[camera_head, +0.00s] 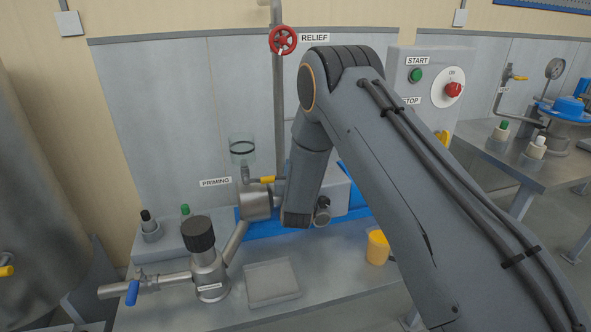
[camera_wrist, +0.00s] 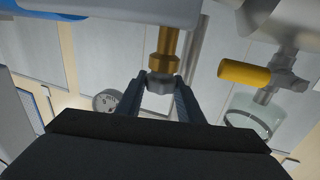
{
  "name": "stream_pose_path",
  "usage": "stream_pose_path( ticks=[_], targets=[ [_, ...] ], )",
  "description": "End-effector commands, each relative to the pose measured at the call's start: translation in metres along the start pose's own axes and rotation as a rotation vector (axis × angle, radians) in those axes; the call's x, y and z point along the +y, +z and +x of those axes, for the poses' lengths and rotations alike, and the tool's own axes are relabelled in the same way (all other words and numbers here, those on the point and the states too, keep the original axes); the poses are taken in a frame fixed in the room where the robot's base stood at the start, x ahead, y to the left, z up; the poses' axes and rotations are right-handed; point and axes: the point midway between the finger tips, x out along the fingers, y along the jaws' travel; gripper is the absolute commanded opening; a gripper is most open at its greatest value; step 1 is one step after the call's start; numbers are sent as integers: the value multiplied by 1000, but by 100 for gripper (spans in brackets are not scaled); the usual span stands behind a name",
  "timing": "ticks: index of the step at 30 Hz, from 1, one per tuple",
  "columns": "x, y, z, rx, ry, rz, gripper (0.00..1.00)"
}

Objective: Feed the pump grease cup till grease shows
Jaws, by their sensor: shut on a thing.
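The pump's grease cup shows in the wrist view as a brass neck (camera_wrist: 166,45) with a grey faceted cap (camera_wrist: 163,84) at its end. My gripper (camera_wrist: 162,88) has its two dark fingers on either side of this cap and is shut on it. The neck runs into a pale metal body (camera_wrist: 150,10) at the picture's top. No grease can be made out at the fitting. In the head view the gripper and the grease cup are hidden behind my arm, beside the pump on its blue base (camera_head: 265,222).
The yellow valve handle (camera_wrist: 245,73) and clear priming cup (camera_wrist: 255,115) are close at right in the wrist view. On the bench stand an orange cup (camera_head: 378,247), a grey square plate (camera_head: 272,283) and a black-capped strainer (camera_head: 198,235). A control box (camera_head: 435,90) stands behind my arm.

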Motion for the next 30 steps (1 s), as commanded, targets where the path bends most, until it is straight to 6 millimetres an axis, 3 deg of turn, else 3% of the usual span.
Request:
stream_pose_path(
  ticks=[18,30],
  targets=[
    [-3,4,2,3,579,4,11],
    [-1,3,2,1,850,3,11]
  ],
)
